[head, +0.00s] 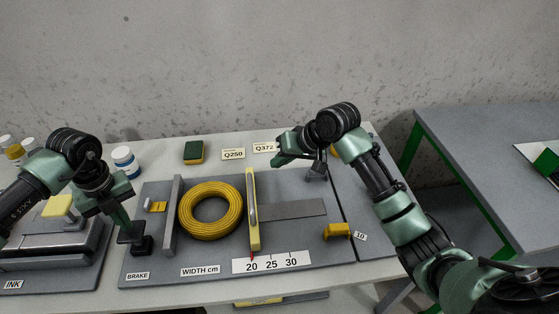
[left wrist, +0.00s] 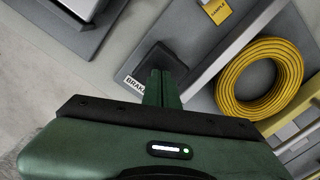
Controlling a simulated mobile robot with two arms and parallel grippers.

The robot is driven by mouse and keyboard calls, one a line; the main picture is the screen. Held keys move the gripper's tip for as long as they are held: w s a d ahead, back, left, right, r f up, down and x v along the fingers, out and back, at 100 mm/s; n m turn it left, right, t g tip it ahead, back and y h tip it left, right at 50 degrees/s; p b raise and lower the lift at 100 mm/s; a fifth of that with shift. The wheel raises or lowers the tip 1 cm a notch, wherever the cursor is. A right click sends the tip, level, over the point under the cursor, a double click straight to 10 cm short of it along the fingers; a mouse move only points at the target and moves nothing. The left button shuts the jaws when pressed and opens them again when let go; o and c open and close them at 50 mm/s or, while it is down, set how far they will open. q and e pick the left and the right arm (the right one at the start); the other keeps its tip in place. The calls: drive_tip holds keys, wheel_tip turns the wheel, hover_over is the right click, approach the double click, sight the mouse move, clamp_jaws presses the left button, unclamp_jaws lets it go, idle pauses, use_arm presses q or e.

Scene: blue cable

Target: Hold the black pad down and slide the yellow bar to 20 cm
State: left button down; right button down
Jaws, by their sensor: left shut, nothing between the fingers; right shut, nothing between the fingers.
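The black pad (head: 131,234), above the BRAKE label, is at the left of the grey board. It also shows in the left wrist view (left wrist: 158,58). My left gripper (head: 125,221) is shut and empty, its tips at the pad and seemingly touching it; pressure cannot be told. The yellow bar (head: 253,215) stands upright right of the yellow coil (head: 183,211). Its red pointer is at about 20 on the white scale (head: 271,262). My right gripper (head: 278,162) is shut and empty, near the bar's far end, just to its right; contact is unclear.
A grey upright plate (head: 172,216) stands left of the coil. A flat grey rail (head: 295,209) runs right of the bar. A yellow block (head: 337,230) sits at the right. An ink station (head: 62,240) is at far left. Bottles and a sponge (head: 193,151) stand behind.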

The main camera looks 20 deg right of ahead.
use_arm(q)
wheel_tip(320, 180, up, 6)
drive_tip(key=p, duration=0.3)
idle(0.5)
wheel_tip(320, 180, up, 8)
drive_tip(key=b, duration=0.1)
drive_tip(key=shift+f+b, duration=0.15)
drive_tip(key=shift+b, duration=0.25)
drive_tip(key=shift+d, duration=0.1)
idle(0.4)
